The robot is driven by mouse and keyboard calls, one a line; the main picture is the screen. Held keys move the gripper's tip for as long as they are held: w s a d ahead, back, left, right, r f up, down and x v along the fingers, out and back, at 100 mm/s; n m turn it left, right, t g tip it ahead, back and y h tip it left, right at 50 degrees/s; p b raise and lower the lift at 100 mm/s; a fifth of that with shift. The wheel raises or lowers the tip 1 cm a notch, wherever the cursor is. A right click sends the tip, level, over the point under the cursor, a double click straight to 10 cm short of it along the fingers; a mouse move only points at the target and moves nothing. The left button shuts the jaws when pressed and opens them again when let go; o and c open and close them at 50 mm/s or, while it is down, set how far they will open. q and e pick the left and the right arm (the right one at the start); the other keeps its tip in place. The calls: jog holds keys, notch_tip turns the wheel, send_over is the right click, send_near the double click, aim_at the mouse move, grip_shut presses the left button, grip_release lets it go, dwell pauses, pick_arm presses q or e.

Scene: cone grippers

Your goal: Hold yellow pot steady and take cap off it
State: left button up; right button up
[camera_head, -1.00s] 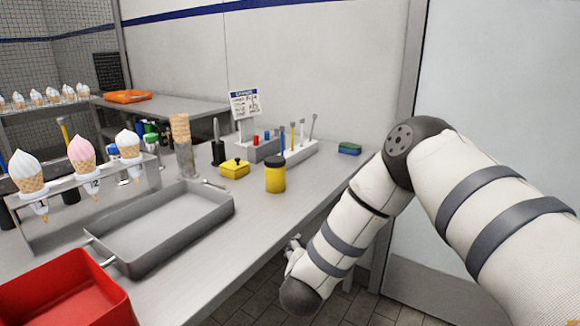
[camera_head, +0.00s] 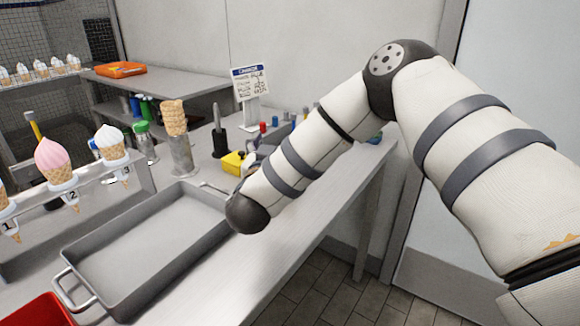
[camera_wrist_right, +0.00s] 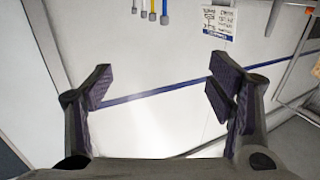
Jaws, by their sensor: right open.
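A yellow pot with a dark cap stood on the counter in the earlier head view; my right arm now covers that spot and the pot is hidden. My right gripper (camera_wrist_right: 160,80) is open and empty in the wrist view, with only the pale wall between its fingers. In the head view, only a small part of the right gripper (camera_head: 254,156) shows, above the counter behind my forearm. A low yellow box (camera_head: 232,163) sits just left of it; whether they touch cannot be told. My left gripper is not in view.
A grey metal tray (camera_head: 82,297) lies on the counter at the front left. A holder with ice cream cones (camera_head: 115,178) stands behind it. A cone stack (camera_head: 174,120), a price sign (camera_head: 250,84) and upright tools stand farther back.

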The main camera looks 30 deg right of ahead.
notch_tip(320, 180, down, 8)
jog(key=shift+s+a+f+b, duration=0.15)
jog(key=shift+f+b, duration=0.05)
jog(key=shift+b, duration=0.25)
jog(key=x, duration=0.7)
jog(key=shift+r+b, duration=0.2)
jog(key=shift+b, duration=0.15)
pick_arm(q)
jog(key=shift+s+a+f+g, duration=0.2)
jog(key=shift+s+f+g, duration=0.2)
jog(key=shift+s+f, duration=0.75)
pick_arm(e)
jog(key=shift+r, duration=0.2)
jog(key=shift+c, duration=0.2)
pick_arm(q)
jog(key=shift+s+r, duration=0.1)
pick_arm(e)
jog(key=c, duration=1.4)
